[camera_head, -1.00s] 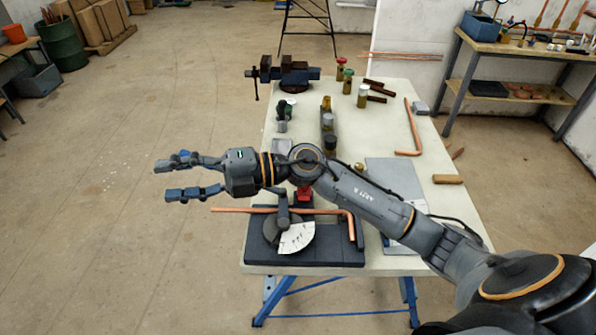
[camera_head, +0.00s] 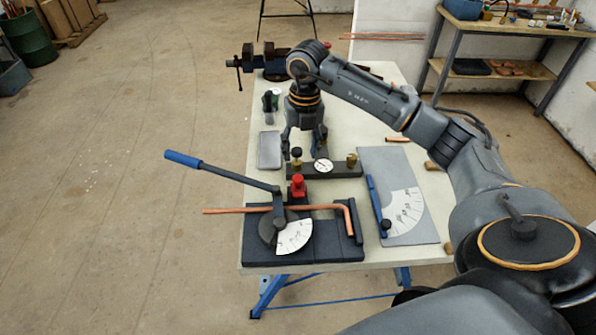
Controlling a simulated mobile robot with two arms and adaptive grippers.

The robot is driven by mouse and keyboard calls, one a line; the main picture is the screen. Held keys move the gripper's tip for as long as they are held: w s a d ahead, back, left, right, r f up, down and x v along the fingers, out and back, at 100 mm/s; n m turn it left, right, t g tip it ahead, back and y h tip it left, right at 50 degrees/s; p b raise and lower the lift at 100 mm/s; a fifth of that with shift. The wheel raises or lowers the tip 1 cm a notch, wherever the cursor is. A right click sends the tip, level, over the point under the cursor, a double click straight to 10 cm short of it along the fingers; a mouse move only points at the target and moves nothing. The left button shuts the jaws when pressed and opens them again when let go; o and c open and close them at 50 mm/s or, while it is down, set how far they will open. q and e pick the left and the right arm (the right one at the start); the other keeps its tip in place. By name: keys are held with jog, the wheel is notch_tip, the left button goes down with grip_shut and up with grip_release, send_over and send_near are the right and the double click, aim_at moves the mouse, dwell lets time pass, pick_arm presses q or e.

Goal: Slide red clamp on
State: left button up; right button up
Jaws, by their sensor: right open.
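The red clamp (camera_head: 298,184) sits near the middle of the table, at the back edge of the dark pipe bender (camera_head: 335,240), just behind the copper pipe. The bent copper pipe (camera_head: 240,210) lies across the bender, its right end turned toward the front. My right gripper (camera_head: 304,150) points down above the table behind the clamp, fingers apart, near a dark bar with a round gauge (camera_head: 322,166). It is apart from the red clamp. Whether its fingers touch the bar cannot be told. My left gripper is not in view.
The bender's blue-handled lever (camera_head: 183,159) sticks out past the table's left edge. A grey plate with a white protractor scale (camera_head: 404,210) lies at the right. A vise (camera_head: 270,62) stands at the back left. My right arm covers much of the table's back right.

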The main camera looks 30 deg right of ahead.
aim_at(298, 178)
jog(key=f, duration=0.3)
jog(key=f+p, duration=0.1)
jog(key=f, duration=0.2)
jog(key=f+p, duration=0.1)
jog(key=f, duration=0.2)
jog(key=shift+w+a+f, duration=0.15)
jog(key=shift+a+f, duration=0.05)
jog(key=shift+a, duration=0.05)
grip_shut()
